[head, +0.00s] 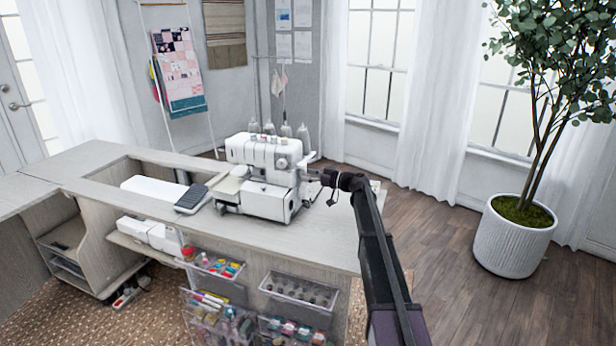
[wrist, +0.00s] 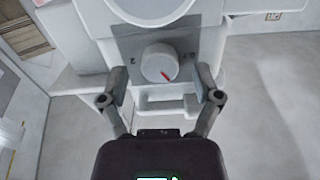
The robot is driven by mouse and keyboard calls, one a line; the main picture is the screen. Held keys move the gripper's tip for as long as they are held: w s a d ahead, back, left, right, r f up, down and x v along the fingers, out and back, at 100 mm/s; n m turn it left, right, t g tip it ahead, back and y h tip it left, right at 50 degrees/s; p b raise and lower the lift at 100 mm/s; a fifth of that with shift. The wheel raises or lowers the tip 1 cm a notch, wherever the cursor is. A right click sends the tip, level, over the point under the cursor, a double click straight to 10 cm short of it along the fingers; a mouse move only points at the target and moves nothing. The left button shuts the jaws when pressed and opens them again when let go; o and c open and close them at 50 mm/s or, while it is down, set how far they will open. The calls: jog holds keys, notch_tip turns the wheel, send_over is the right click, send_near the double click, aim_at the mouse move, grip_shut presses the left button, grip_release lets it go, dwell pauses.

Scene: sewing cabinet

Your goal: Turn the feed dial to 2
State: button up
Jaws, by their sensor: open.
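The feed dial (wrist: 160,63) is a round white knob with a red pointer mark, set on a grey panel on the side of the white sewing machine (head: 268,170). The red mark points toward the lower right in the wrist view. In the head view my gripper (head: 314,176) is at the machine's right side; the dial cannot be made out there.
The machine stands on a grey wooden cabinet top (head: 300,236). A dark pedal-like pad (head: 192,198) lies left of it. Clear bins (head: 300,291) hang on the cabinet front. A potted plant (head: 514,236) stands far right, with open floor between.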

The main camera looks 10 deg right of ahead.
grip_shut()
jog(key=shift+m, duration=0.3)
jog(key=m, duration=0.5)
jog(key=shift+w, duration=0.1)
jog(key=m, duration=0.6)
jog(key=shift+d, duration=0.1)
jog(key=m, duration=0.6)
jog(key=shift+m, duration=0.4)
jog(key=m, duration=0.5)
jog(key=shift+f+m, duration=0.1)
jog(key=shift+m, duration=0.2)
